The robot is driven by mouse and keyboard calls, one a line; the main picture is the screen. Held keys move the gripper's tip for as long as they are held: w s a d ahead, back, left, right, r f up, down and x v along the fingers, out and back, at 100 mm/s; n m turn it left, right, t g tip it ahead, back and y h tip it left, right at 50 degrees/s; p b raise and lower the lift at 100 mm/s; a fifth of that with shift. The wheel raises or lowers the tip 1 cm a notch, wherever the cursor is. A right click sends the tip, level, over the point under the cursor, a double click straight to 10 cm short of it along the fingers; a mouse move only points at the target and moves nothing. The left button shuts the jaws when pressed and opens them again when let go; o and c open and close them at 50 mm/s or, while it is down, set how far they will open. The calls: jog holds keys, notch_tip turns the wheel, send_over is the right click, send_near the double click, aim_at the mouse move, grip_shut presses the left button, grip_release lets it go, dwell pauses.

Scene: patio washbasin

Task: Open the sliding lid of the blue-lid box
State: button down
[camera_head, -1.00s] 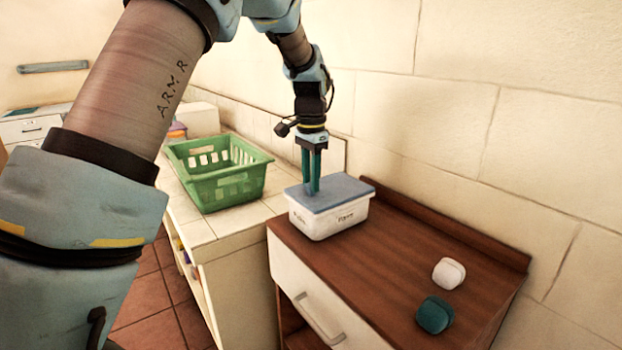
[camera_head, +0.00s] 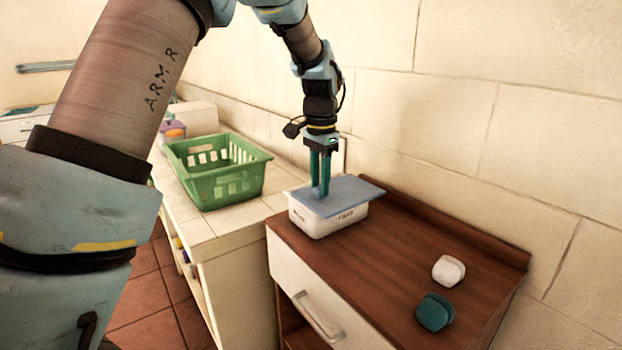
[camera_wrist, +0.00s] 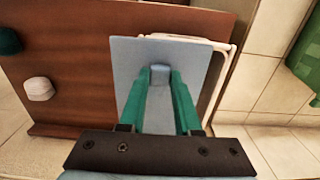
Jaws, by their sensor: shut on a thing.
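The blue-lid box (camera_head: 318,225) is a white tub with writing on its front, standing at the left end of the brown wooden cabinet top. Its flat blue-grey lid (camera_head: 346,189) lies on top and is offset to the right, overhanging that side. In the wrist view the lid (camera_wrist: 125,70) leaves a strip of the white rim (camera_wrist: 222,85) bare on one side. My gripper (camera_head: 320,192) points down from above with its green fingers shut on the lid's small raised handle (camera_wrist: 160,75). The box's inside is hidden.
A white block (camera_head: 448,270) and a teal block (camera_head: 434,312) lie on the wooden top (camera_head: 400,245) at the right. A green basket (camera_head: 215,180) stands on the tiled counter at left. A wall runs behind. The wooden top's middle is clear.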

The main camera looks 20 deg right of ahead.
jog(key=s, duration=0.3)
jog(key=s+d, duration=0.1)
jog(key=s, duration=0.1)
jog(key=shift+s, duration=0.25)
jog(key=c, duration=0.6)
grip_release()
notch_tip(320, 180, up, 11)
jog(key=b, duration=0.2)
jog(key=shift+b, duration=0.35)
jog(key=shift+f, duration=0.1)
